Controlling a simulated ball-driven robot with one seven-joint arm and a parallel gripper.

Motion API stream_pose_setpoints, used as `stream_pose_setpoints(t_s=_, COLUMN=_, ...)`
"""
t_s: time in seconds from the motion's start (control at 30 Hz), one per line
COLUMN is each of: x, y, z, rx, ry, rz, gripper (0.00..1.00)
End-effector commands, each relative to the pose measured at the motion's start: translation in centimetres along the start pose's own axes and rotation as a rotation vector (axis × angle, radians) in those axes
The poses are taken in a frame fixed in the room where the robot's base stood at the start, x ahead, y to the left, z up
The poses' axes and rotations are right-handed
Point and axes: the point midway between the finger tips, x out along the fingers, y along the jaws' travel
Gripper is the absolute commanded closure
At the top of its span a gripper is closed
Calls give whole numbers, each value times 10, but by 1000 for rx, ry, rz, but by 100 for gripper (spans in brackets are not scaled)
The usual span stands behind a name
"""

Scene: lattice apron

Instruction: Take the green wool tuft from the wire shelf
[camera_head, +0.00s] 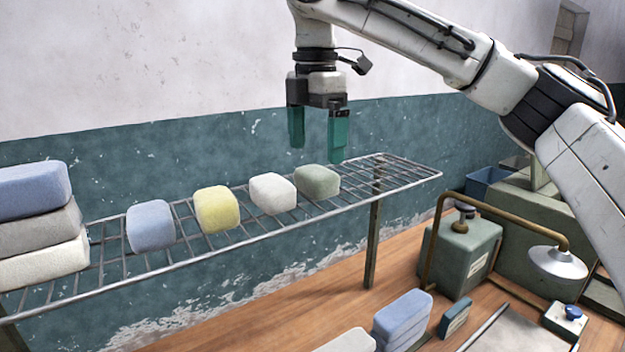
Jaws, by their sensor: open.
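The green wool tuft (318,182) is a soft, rounded, grey-green block at the right end of a row on the wire shelf (405,172). A white tuft (272,193) sits close on its left, with a yellow tuft (217,209) and a blue tuft (151,225) further left. My gripper (317,152) points down above the green tuft. Its two teal fingers are apart with nothing between them. The right fingertip looks close to the tuft's top; I cannot tell the exact gap or depth.
A stack of blue, grey and white blocks (40,222) stands at the shelf's left end. The shelf right of the green tuft is bare. Below right, a wooden table holds a green canister (462,250), a brass-armed lamp (558,262) and blue blocks (402,318). A wall runs behind the shelf.

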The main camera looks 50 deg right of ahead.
Motion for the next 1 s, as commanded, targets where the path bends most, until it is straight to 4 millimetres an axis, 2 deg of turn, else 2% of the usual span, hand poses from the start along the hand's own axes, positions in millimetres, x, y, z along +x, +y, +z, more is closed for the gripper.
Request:
stream_pose_setpoints(t_s=0.27, x=20, y=0, z=1, rx=1, ry=-1, rz=-1, gripper=0)
stream_pose_setpoints(t_s=0.53, x=56, y=1, z=2, rx=1, ry=0, rz=1, gripper=0)
stream_pose_setpoints(t_s=0.83, x=63, y=1, z=1, rx=2, ry=2, rz=3, gripper=0)
stream_pose_setpoints(t_s=1.0, x=63, y=2, z=1, rx=1, ry=2, rz=3, gripper=14)
